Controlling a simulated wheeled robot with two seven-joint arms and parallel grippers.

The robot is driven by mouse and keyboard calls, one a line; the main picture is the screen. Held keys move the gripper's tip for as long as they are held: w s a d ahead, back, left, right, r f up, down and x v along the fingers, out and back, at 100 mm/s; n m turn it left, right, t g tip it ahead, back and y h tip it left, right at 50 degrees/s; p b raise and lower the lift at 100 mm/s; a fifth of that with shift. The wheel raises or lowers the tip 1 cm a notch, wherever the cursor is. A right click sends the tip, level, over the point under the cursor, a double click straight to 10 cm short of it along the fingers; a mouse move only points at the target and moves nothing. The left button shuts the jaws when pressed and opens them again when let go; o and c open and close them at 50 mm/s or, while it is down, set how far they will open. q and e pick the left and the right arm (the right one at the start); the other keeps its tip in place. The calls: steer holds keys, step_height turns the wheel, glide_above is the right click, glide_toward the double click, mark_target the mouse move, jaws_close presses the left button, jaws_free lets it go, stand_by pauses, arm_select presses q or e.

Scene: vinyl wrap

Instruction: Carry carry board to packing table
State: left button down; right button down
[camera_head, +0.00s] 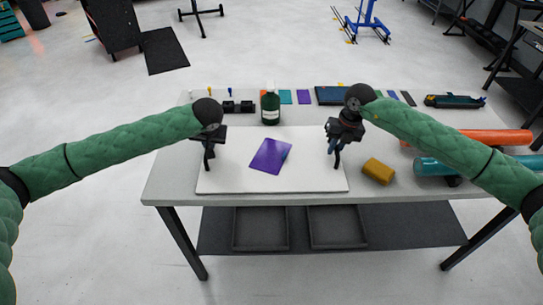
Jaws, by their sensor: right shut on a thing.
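The carry board (225,181) is a flat white panel near the front of the grey table. A purple sheet (270,155) lies on it, slightly turned. My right gripper (337,158) is at the board's right edge, pointing down, and is shut on what looks like that edge; the contact itself is small and dark. My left gripper (208,160) points down at the board's left edge. Its fingers are too small and dark to show whether they are open or shut.
Open floor (80,150) lies left of the table. A dark cart (112,22) stands farther back.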

arm_select(q)
steer(key=shift+r, duration=0.15)
arm_select(e)
steer(key=shift+r, duration=0.2)
